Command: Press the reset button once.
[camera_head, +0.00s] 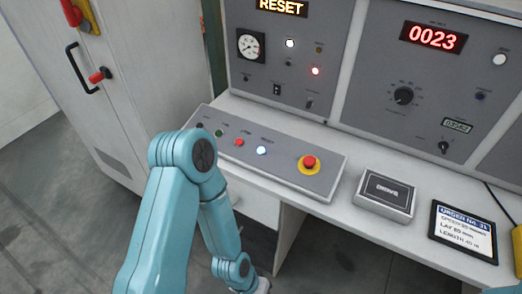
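The sloped grey button panel (280,171) lies on the white desk in the middle of the head view. On it, a lit white-blue button (261,150) sits right of a red button (239,142); its small label seems to read RESET. Further left is a green button (218,133). A red mushroom button on a yellow ring (309,162) is to the right. The amber display (282,6) reads RESET. My teal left arm bends in front of the panel's left end and reaches down below the desk. My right gripper does not show.
The upright panel carries a gauge (251,45), lamps, switches and a red 0023 counter (433,38). A DRIVE box (386,195) and an order tablet (464,231) lie on the desk at right. A cabinet (128,90) stands at left. Above the button panel is free room.

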